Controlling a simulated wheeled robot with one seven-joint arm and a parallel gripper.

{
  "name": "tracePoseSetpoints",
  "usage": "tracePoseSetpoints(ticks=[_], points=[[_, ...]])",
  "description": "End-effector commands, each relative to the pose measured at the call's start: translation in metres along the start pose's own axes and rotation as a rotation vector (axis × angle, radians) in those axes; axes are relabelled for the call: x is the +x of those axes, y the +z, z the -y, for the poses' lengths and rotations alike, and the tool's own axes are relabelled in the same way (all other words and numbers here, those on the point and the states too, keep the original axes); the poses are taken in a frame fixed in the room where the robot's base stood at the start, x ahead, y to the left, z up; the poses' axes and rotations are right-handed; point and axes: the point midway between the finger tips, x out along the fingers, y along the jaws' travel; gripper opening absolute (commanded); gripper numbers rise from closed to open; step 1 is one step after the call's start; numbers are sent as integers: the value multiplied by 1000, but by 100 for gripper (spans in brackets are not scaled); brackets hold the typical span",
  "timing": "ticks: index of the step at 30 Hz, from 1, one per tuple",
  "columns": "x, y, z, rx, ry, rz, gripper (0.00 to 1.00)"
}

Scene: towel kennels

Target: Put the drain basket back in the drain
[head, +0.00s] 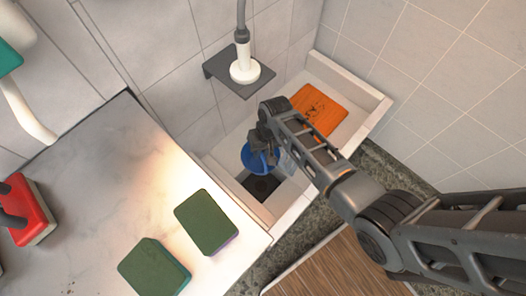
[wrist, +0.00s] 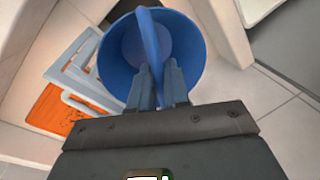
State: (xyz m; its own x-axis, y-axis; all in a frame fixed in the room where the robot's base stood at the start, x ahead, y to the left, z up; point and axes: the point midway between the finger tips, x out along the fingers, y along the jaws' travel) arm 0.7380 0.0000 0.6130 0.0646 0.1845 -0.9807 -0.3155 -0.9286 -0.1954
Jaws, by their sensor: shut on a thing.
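The blue drain basket (head: 259,160) hangs from my gripper (head: 262,140) over the white basin. In the wrist view my gripper (wrist: 158,88) is shut on the upright handle that crosses the round, open-topped drain basket (wrist: 122,48). The basket looks empty. The dark square drain (head: 262,187) is in the basin floor, just below the basket in the head view. The basket appears apart from the drain, though its height above it is hard to judge.
An orange mat (head: 320,110) lies at the basin's far end. A pale grey-blue frame (wrist: 82,62) is near it. A grey shelf (head: 222,72) holds a white-based sprayer (head: 244,68).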

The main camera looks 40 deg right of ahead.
Motion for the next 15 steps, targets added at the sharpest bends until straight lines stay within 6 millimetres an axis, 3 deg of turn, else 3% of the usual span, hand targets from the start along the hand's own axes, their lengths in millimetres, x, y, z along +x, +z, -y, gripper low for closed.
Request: tracePoseSetpoints(ticks=[15], points=[[50,0,-10,0,0,-1,0]])
